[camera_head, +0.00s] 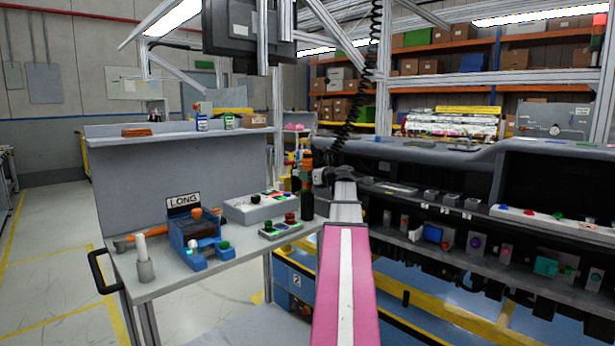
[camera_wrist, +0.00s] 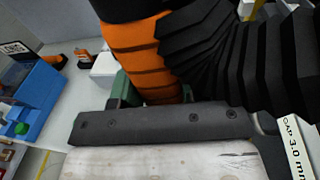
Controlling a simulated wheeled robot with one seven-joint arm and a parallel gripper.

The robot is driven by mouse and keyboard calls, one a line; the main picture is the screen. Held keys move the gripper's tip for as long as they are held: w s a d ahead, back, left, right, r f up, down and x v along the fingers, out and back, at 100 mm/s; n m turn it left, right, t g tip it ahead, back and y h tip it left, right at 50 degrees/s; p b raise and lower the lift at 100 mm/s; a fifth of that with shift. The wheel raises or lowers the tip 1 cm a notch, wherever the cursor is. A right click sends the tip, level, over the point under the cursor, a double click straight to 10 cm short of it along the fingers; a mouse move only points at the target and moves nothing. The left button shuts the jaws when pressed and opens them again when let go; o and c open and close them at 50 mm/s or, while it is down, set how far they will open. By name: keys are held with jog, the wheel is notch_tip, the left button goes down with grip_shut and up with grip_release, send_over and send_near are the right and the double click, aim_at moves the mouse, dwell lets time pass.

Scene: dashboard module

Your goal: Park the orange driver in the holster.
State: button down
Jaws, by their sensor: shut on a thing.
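The orange driver (camera_head: 306,159) is upright beside the right end of the workbench, with a black coiled cable (camera_head: 352,124) running up from its top. In the wrist view its orange banded body (camera_wrist: 140,50) fills the upper middle. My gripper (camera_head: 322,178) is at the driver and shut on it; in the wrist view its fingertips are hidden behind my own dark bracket. A black upright cylinder (camera_head: 307,205) shows under the orange part. I cannot tell whether it is the holster or the driver's lower body. Green parts (camera_wrist: 187,93) show beside the driver.
The workbench (camera_head: 180,282) holds a blue fixture (camera_head: 195,237) labelled LONG, a white cylinder (camera_head: 145,262), a grey button box (camera_head: 256,207) and a smaller button box (camera_head: 281,229). The dashboard module (camera_head: 450,215) stands close on the right. Open floor lies left of the bench.

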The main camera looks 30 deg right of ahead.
jog(key=shift+f, duration=0.1)
dwell(0.4)
jog(key=c, duration=0.6)
grip_release()
jog(key=shift+o, duration=0.2)
jog(key=v, duration=1)
jog(key=shift+s+d, duration=0.2)
jog(key=shift+s, duration=0.15)
